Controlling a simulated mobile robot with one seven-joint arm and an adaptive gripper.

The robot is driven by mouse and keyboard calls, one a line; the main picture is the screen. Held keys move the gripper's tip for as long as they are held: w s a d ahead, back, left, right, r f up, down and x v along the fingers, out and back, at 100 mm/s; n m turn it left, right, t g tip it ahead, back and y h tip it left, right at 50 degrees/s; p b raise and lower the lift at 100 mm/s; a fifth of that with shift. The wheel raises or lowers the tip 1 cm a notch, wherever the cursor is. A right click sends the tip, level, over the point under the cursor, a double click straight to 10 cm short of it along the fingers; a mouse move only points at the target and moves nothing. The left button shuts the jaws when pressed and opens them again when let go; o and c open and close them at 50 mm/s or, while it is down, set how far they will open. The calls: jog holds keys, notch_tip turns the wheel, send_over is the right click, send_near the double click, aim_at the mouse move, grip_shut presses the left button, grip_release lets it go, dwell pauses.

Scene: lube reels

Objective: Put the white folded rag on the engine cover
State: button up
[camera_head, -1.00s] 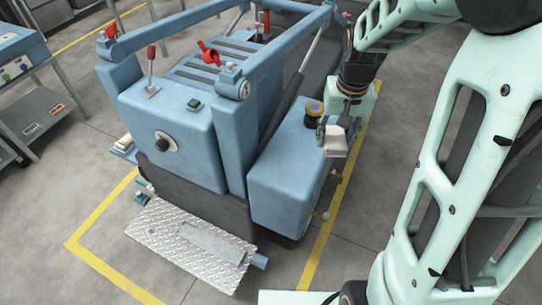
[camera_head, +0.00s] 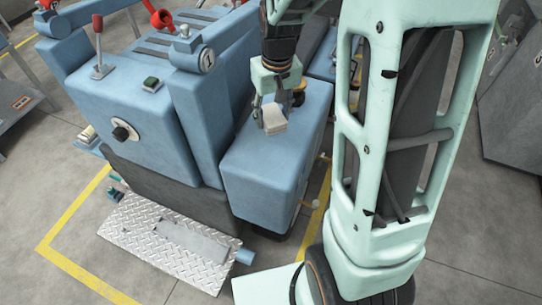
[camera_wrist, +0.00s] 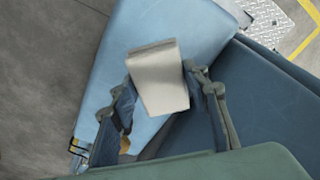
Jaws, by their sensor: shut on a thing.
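The white folded rag (camera_head: 274,121) is held in my gripper (camera_head: 270,108), pinched between the two fingers. It also shows in the wrist view (camera_wrist: 158,75), tilted, with a finger on each side. It appears over the top of the low blue box (camera_head: 270,165) on the machine's right side, which I take for the engine cover. In the wrist view the light blue cover top (camera_wrist: 120,60) spreads beneath the rag. I cannot tell whether the rag touches it.
The taller blue body (camera_head: 150,110) with a red-knobbed lever (camera_head: 98,45) stands left of the box. A yellow-and-dark cap (camera_head: 299,96) sits just behind my gripper. A diamond-plate step (camera_head: 170,245) lies in front. The front part of the box top is clear.

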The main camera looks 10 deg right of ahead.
aim_at(272, 148)
jog(key=shift+f, duration=5.55)
jog(key=o, duration=1)
